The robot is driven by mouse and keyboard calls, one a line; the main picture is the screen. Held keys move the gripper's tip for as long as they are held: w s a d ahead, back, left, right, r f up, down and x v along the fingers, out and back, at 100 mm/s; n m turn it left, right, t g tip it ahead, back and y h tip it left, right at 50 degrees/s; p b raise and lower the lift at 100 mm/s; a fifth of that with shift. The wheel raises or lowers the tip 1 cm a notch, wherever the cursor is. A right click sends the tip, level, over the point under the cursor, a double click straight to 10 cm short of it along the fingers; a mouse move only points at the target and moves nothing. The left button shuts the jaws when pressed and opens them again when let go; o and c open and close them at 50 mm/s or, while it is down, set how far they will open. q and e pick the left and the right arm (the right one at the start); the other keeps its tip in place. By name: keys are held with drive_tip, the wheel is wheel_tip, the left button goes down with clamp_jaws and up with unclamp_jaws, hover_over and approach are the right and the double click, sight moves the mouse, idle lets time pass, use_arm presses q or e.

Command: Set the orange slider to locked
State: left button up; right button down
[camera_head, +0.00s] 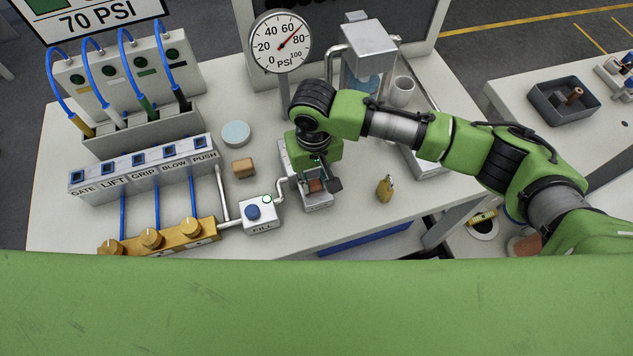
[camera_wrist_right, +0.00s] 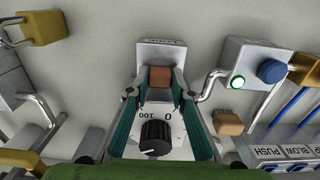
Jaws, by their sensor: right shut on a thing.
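The orange slider (camera_head: 315,186), a small orange-brown block, sits on a grey-white box (camera_head: 320,204) on the table, right of the FILL box. In the right wrist view the slider (camera_wrist_right: 160,76) lies between my two fingertips, near the box's raised far end (camera_wrist_right: 162,52). My right gripper (camera_head: 317,181) is above the box and shut on the slider; it also shows in the wrist view (camera_wrist_right: 160,90). A black knob (camera_wrist_right: 155,137) with a 0–100 scale is nearer my wrist. I cannot read a locked marking. My left gripper is not in view.
The FILL box (camera_head: 260,216) with a blue button and lit green ring stands to the left. A wooden block (camera_head: 243,167) and a round pale disc (camera_head: 236,133) lie behind it. A brass padlock (camera_head: 385,189) lies right. The gauge (camera_head: 281,42) stands behind.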

sight(314, 181)
drive_tip(key=shift+w+r, duration=0.1)
drive_tip(key=shift+w, duration=0.1)
drive_tip(key=c, duration=1.9)
unclamp_jaws()
drive_tip(key=shift+o, duration=0.7)
drive_tip(key=shift+a, duration=0.1)
wheel_tip(314, 181, up, 12)
